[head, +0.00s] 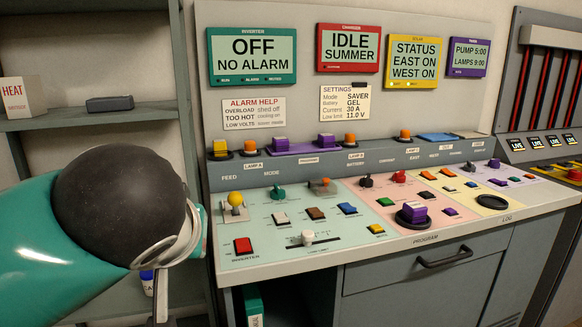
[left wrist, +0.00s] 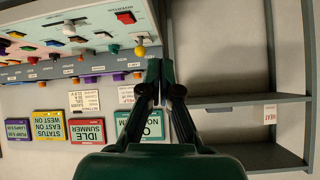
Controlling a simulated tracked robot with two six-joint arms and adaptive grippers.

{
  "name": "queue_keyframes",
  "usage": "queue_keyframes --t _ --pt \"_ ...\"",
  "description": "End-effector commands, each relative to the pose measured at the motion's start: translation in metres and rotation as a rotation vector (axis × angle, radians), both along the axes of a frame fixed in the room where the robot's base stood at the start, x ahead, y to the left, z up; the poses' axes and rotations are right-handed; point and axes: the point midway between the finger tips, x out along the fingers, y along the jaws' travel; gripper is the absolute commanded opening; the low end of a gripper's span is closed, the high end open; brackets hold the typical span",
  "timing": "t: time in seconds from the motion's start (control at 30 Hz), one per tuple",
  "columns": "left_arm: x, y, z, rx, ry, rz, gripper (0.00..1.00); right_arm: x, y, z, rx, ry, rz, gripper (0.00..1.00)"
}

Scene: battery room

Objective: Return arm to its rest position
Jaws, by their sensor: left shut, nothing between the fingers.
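My left arm, a teal link with a black rounded joint, fills the lower left of the head view, in front of the shelving. In the left wrist view my left gripper (left wrist: 160,68) is shut and empty, its dark fingers together. The tips appear beside the console's end, near the yellow ball-topped lever (left wrist: 140,50); I cannot tell the gap. In the head view the lever (head: 235,199) stands to the right of my arm, with no gripper visible on it. My right gripper is in neither view.
The sloped console (head: 330,245) carries several buttons, knobs and levers. Above it, the INVERTER display (head: 252,55) reads OFF, NO ALARM. Grey shelving (head: 90,115) at left holds a HEAT box (head: 22,95) and a dark box (head: 110,103). A drawer handle (head: 445,258) sticks out below the console.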

Motion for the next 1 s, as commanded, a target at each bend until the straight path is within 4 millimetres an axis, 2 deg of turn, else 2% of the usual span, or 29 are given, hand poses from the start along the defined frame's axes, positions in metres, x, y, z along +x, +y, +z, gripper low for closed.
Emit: queue_keyframes --t 0.27,0.37,0.47,0.57,0.67,0.7,0.77,0.8,0.87,0.9,1.0 --pt "0.036 0.029 -0.058 0.072 0.130 0.108 0.00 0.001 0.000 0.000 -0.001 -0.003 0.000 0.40" --pt "0.045 0.040 -0.088 0.105 0.198 0.142 0.00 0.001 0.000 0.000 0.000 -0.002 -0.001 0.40" --pt "0.051 0.052 -0.127 0.136 0.289 0.174 0.00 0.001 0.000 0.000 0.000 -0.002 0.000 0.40" --pt "0.054 0.063 -0.177 0.155 0.403 0.197 0.00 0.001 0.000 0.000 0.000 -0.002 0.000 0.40" --pt "0.050 0.074 -0.246 0.155 0.553 0.202 0.00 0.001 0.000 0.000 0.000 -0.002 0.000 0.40" --pt "0.046 0.077 -0.277 0.146 0.617 0.196 0.00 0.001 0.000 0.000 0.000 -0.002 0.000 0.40" --pt "0.035 0.080 -0.322 0.121 0.716 0.181 0.00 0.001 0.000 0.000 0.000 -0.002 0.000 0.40" --pt "0.025 0.082 -0.352 0.099 0.779 0.168 0.00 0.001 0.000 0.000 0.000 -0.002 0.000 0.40" --pt "0.007 0.081 -0.394 0.053 0.871 0.146 0.00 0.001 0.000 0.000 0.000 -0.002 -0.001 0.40" --pt "-0.007 0.079 -0.422 0.015 0.930 0.131 0.00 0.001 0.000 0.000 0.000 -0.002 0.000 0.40" --pt "-0.050 0.069 -0.486 -0.108 1.068 0.092 0.00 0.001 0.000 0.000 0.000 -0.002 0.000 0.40"
